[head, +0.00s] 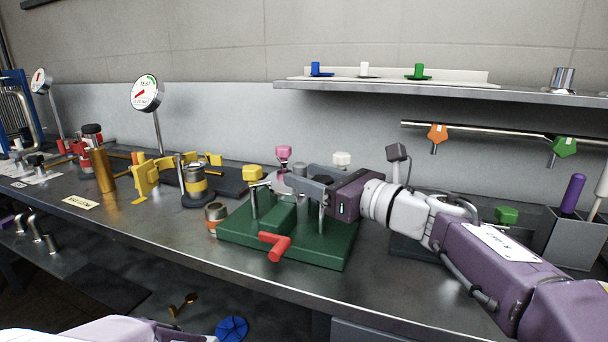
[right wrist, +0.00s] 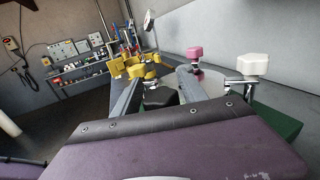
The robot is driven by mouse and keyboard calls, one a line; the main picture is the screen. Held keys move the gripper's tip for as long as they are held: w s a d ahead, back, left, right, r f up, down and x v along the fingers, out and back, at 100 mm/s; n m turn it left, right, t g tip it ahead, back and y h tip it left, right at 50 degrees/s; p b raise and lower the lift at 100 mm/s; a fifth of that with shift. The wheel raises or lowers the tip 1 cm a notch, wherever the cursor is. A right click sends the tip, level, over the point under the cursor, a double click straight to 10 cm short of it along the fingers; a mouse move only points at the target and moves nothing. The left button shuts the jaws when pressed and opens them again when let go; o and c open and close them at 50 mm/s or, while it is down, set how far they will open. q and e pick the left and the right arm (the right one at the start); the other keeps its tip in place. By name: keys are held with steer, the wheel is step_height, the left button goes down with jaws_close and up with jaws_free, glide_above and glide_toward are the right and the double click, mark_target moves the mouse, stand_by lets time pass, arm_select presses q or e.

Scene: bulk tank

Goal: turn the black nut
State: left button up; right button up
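The black nut (right wrist: 160,97) shows in the right wrist view as a dark block between my right gripper's fingers. In the head view only its dark top (head: 319,171) shows, mostly hidden behind the gripper, above the front right post of a green fixture (head: 335,255). My right gripper (head: 300,184) reaches in from the right, its fingers pointing left at nut height. In the right wrist view my right gripper (right wrist: 158,92) looks open, one finger on each side of the nut. Contact cannot be made out. My left gripper is not in view.
Yellow (head: 252,172), pink (head: 283,152) and white (head: 341,158) nuts stand close by on the fixture. A red handle (head: 275,245) sticks out at its front. A shelf (head: 440,90) runs above the bench.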

jaws_close()
steer(key=shift+f, duration=0.1)
